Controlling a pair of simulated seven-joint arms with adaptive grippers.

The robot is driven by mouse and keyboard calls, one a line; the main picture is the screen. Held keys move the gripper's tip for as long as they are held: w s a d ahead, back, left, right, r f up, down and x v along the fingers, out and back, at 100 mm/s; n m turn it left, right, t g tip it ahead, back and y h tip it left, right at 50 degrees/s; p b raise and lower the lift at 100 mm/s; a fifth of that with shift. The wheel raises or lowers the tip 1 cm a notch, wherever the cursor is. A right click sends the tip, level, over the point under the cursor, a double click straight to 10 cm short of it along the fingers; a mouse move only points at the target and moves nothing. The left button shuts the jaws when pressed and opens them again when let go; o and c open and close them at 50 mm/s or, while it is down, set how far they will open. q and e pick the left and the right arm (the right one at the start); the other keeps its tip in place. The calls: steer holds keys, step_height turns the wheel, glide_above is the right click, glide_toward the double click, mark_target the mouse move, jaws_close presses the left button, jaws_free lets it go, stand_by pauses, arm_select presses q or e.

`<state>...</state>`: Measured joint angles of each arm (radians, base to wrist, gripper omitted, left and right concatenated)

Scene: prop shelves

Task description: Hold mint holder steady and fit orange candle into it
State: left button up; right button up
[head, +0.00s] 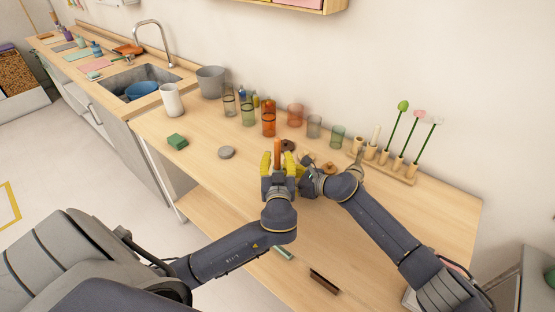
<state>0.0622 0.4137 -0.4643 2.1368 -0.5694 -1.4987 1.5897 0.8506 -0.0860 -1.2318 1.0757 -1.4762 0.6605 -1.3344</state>
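A slim orange-brown candle (277,148) stands upright in the head view, between the yellow fingers of my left gripper (277,163). Those fingers are spread, with a gap showing on each side of the candle; its lower end is hidden by the gripper. My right gripper (301,165) is close to the right of the left one. Its fingers are mostly hidden, so I cannot tell what is between them. I cannot make out a mint holder for certain; a small mint-coloured piece (284,253) shows near the table's front, partly behind my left arm.
Glass tumblers, including an orange one (269,118), line the wall behind the grippers. A wooden rack (392,170) with candles and flowers stands at right. A green block (177,141) and a grey disc (226,152) lie left. A dark bar (324,281) lies in front. The right tabletop is clear.

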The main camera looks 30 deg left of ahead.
arm_select(q)
steer(key=shift+o, duration=0.2)
arm_select(e)
steer(key=shift+f, duration=0.15)
arm_select(q)
steer(key=v, duration=1.2)
arm_select(e)
steer(key=o, duration=1)
steer(key=shift+c, duration=0.2)
